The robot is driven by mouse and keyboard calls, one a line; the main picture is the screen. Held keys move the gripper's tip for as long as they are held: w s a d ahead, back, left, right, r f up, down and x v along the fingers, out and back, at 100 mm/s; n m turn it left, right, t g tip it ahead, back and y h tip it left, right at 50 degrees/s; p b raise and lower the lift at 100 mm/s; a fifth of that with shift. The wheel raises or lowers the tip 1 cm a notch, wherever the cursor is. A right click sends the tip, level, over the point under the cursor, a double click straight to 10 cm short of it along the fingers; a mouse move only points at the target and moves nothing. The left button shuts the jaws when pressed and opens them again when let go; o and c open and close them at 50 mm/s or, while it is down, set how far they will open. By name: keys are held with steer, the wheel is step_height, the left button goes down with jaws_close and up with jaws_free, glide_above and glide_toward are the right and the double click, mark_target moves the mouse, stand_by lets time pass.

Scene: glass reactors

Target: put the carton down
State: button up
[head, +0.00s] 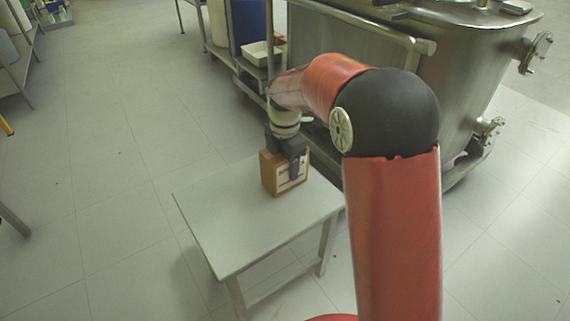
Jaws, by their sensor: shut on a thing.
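The carton (269,176) is a small brown box with a white label on its front face. It is upright at the far part of a low grey table (250,226). My gripper (287,165) points down from above and is shut on the carton, with one dark finger across the labelled face. The other finger is hidden behind the box. The carton's bottom looks at or very close to the tabletop; I cannot tell whether it touches.
The rest of the tabletop is bare. A large steel vessel (460,75) stands behind to the right. A steel rack with a white tray (262,53) stands behind the table. Open tiled floor (100,200) lies to the left.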

steer(key=shift+f, duration=0.2)
steer(key=o, duration=1.1)
steer(key=shift+o, duration=0.2)
steer(key=shift+r, duration=0.1)
